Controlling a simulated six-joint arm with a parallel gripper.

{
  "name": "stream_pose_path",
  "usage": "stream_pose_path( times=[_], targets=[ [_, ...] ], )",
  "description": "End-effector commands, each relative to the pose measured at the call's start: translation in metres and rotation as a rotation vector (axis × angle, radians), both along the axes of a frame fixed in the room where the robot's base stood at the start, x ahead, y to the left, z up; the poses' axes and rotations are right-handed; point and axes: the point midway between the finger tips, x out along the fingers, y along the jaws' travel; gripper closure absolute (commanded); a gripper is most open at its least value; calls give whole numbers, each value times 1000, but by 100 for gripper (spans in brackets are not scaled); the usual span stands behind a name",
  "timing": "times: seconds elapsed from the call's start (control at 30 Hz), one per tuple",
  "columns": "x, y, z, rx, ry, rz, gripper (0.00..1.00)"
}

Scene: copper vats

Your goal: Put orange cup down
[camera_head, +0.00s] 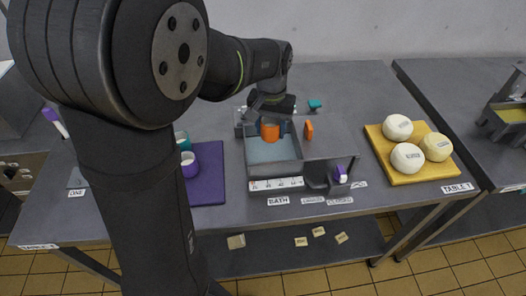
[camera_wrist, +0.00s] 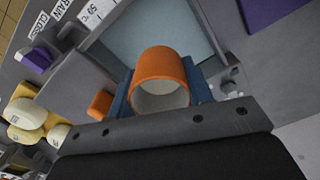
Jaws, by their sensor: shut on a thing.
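The orange cup (camera_head: 270,132) is held over the far part of the grey bath (camera_head: 249,170), above its blue-grey surface. My gripper (camera_head: 270,122) is shut on it. In the wrist view the orange cup (camera_wrist: 160,78) shows its pale inside and sits between the blue fingers of my gripper (camera_wrist: 160,92). Whether the cup's base touches anything is hidden.
A purple mat (camera_head: 208,180) with a purple cup (camera_head: 189,165) and a teal cup (camera_head: 182,141) lies left of the bath. An orange lever (camera_head: 308,131) and a purple handle (camera_head: 341,174) are on its right. A yellow board (camera_head: 375,139) holds white and yellow cheeses further right.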

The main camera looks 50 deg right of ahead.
Motion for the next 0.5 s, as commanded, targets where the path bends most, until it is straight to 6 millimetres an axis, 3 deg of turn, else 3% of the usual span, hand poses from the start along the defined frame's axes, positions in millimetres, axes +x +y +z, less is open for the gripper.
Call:
stream_pose_path(
  times=[0.3, 0.5],
  targets=[
    [-2, -5, -50, 5, 2, -1, 78],
    [-2, -6, -67, 1, 0, -1, 78]
  ],
)
